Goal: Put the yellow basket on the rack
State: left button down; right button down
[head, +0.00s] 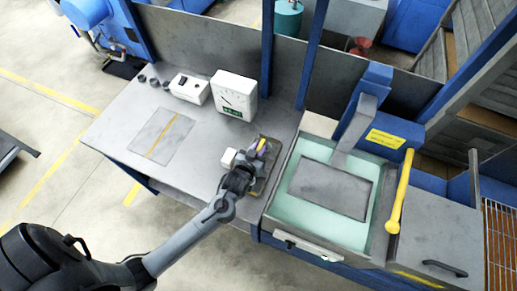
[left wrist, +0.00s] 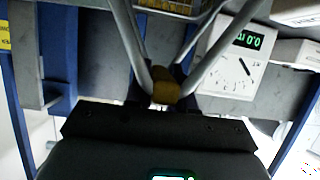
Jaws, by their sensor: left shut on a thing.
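My left gripper (head: 250,160) is over the right end of the grey worktable, reaching in from the lower left. In the left wrist view it is shut on a yellow grip (left wrist: 165,92), where grey bars meet; this looks like the yellow basket's handle. A yellowish mesh part of the basket (left wrist: 168,5) shows at the top edge of that view. In the head view the gripper and wrist hide most of the basket. I cannot tell whether the basket touches the table. A wire-grid shelf, likely the rack (head: 498,240), is at the lower right edge, partly cut off. My right gripper is not in view.
A white meter with a green display (head: 234,95) and a white box (head: 190,88) stand behind on the worktable (head: 110,130). To the right is a pale green basin (head: 279,205) with a grey plate and an upright yellow lever (head: 399,195). The table's left part is mostly clear.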

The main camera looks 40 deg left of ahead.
pick_arm(q)
jog(key=c, duration=1)
grip_release()
jog(key=shift+f, duration=0.1)
jog(key=shift+o, duration=0.2)
jog(key=s+d+r+m+g+h, duration=0.1)
jog(key=s+d+r+g, duration=0.1)
jog(key=s, duration=0.6)
jog(key=s+d+r+m+g+h, duration=0.1)
jog(key=s+d+r+g+h, duration=0.1)
jog(key=s, duration=0.6)
jog(key=shift+s+d+m+g, duration=0.3)
jog(key=shift+s+d+g, duration=0.05)
jog(key=shift+d+g, duration=0.3)
jog(key=s+g, duration=0.1)
jog(key=s, duration=0.1)
jog(key=s+r+m+g, duration=0.1)
jog(key=s+g, duration=0.1)
jog(key=s, duration=0.1)
jog(key=s+g, duration=0.1)
jog(key=s, duration=0.2)
jog(key=shift+s+a+r+m, duration=0.1)
jog(key=shift+a+r+m, duration=0.2)
jog(key=shift+m, duration=0.1)
jog(key=shift+c, duration=0.2)
